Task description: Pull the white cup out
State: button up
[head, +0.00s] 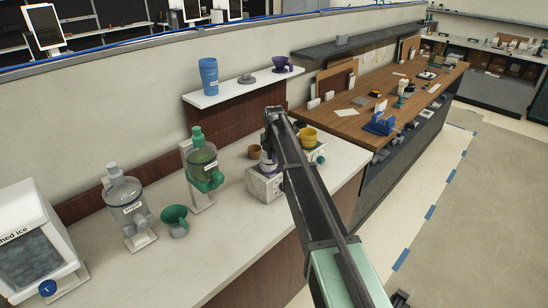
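My arm reaches up from the bottom right over the white counter, and its end, with my gripper (268,143), is above a small pale box-shaped machine (262,186). A small pale, partly purplish cup-like thing (267,164) is on top of this machine, right below my gripper. It may be the white cup, but it is small and partly covered by my arm. The fingers are too small and dark to show whether they are open, shut or touching it.
A brown cup (254,152) is just left of my gripper; yellow cups (308,136) are right of my arm. A green funnel-like jug (175,219) and two dispensers (128,207) (203,165) stand to the left. A wall shelf (235,93) holds blue and purple cups. The front counter is clear.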

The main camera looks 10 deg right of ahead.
jog(key=shift+r, duration=0.15)
grip_shut()
jog(key=shift+r+p, duration=0.7)
jog(key=shift+p, duration=0.05)
notch_tip(320, 180, up, 4)
jog(key=p, duration=0.3)
jog(key=shift+f, duration=0.25)
notch_tip(320, 180, up, 6)
jog(key=p, duration=0.6)
jog(key=shift+f, duration=0.2)
jog(key=shift+s+a, duration=0.1)
dwell(0.4)
